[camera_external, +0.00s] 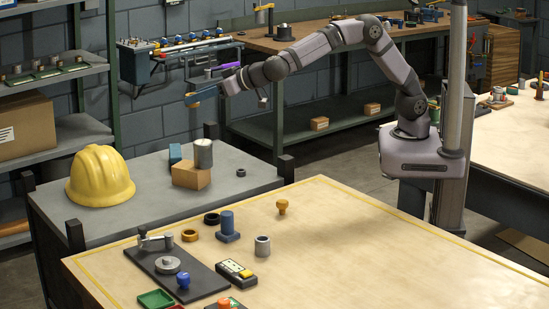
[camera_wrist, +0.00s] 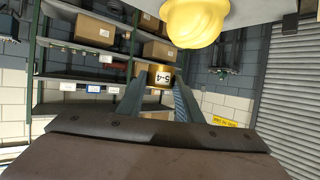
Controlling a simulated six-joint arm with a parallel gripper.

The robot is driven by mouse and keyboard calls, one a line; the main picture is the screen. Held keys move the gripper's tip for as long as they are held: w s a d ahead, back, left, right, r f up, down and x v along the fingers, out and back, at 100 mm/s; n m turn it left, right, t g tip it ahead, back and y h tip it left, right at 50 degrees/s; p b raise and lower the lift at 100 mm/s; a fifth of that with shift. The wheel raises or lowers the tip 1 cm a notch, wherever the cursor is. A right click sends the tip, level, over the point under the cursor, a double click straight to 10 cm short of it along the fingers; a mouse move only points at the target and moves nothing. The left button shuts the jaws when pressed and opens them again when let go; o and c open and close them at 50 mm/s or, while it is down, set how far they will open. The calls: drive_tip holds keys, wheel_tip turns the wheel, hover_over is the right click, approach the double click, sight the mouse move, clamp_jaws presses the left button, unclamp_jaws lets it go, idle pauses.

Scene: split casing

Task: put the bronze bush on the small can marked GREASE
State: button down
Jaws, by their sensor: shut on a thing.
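My gripper (camera_external: 193,98) is raised in the air at the left, above and behind the grey side bench.
A yellow hard hat (camera_external: 100,176) sits left of the box, and a blue block (camera_external: 175,154) is beside the can. The wooden table (camera_external: 370,250) holds an orange-brown ring (camera_external: 190,235), a blue part (camera_external: 228,226) and a grey sleeve (camera_external: 262,246). Shelving stands at the left.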

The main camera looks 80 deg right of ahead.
sight(208, 143)
drive_tip(key=shift+m+h, duration=0.4)
drive_tip(key=shift+h, duration=0.1)
drive_tip(key=d, duration=0.1)
drive_tip(key=s+d+f, duration=0.1)
drive_tip(key=d+f, duration=0.1)
drive_tip(key=shift+s+d, duration=0.15)
drive_tip(key=shift+s, duration=0.25)
drive_tip(key=shift+f+b, duration=0.4)
drive_tip(key=shift+f, duration=4.55)
drive_tip(key=shift+f, duration=0.2)
drive_tip(key=c, duration=1.3)
unclamp_jaws()
drive_tip(key=shift+o, duration=0.2)
